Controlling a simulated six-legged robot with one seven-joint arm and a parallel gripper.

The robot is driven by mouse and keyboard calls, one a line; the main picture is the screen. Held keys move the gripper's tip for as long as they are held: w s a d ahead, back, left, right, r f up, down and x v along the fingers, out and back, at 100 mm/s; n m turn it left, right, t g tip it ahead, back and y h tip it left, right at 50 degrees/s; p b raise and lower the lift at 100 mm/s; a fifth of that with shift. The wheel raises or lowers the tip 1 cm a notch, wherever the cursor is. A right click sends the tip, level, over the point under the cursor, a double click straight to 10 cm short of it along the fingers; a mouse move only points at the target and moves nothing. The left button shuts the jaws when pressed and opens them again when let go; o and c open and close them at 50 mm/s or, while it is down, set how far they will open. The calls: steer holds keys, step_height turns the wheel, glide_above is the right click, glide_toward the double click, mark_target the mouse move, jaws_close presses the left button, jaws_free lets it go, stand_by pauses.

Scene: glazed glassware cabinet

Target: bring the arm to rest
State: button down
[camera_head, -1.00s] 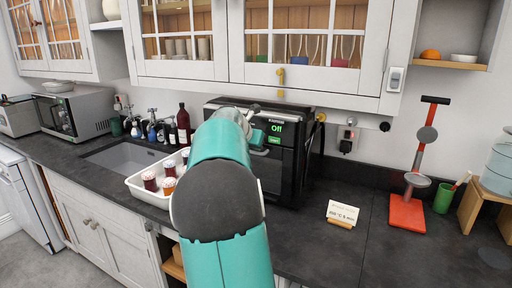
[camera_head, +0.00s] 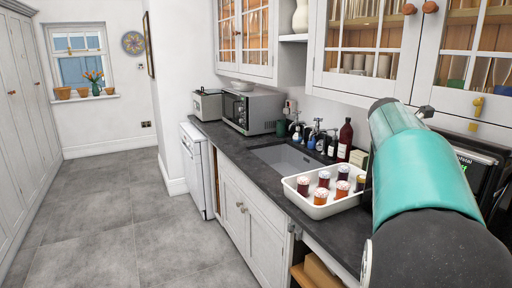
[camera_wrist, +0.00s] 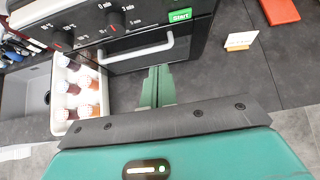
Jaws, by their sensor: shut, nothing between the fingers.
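My gripper (camera_wrist: 157,86) shows in the wrist view, its two green fingers pressed together with nothing between them. It is in front of a black oven (camera_wrist: 150,30) with a light handle and a green "Start" label, above the dark worktop (camera_wrist: 210,85). In the head view my teal arm fills the right side and the fingers cannot be made out. The oven (camera_head: 492,160) is partly hidden behind the arm there.
A white tray (camera_head: 322,211) of several lidded jars stands on the counter left of my arm, beside the sink (camera_head: 285,158). Glazed cabinets (camera_head: 405,45) hang above. A small card (camera_wrist: 239,41) stands on the worktop. The grey floor (camera_head: 120,215) at left is clear.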

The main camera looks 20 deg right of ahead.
steer(key=a+f+m+t+y, duration=0.1)
steer(key=a+f+m+y, duration=0.15)
steer(key=a, duration=0.65)
steer(key=a+f+m+t+y, duration=0.1)
steer(key=a+f+m+t, duration=0.2)
steer(key=a, duration=0.7)
steer(key=a+f+m+y, duration=0.2)
steer(key=a+m, duration=0.2)
steer(key=a, duration=0.5)
steer(key=s+a+f+m+y, duration=0.2)
steer(key=s+a+f+m, duration=0.2)
steer(key=a, duration=0.5)
steer(key=s+a+f+m+y, duration=0.2)
steer(key=s+a+f+m, duration=0.3)
steer(key=a, duration=0.5)
steer(key=shift+s+a+f+t, duration=0.2)
steer(key=shift+s+f+t, duration=0.2)
steer(key=shift+s+f, duration=0.55)
steer(key=shift+s+d+r+m+y, duration=0.2)
steer(key=shift+s+r+m+y, duration=0.05)
steer(key=shift+m, duration=0.1)
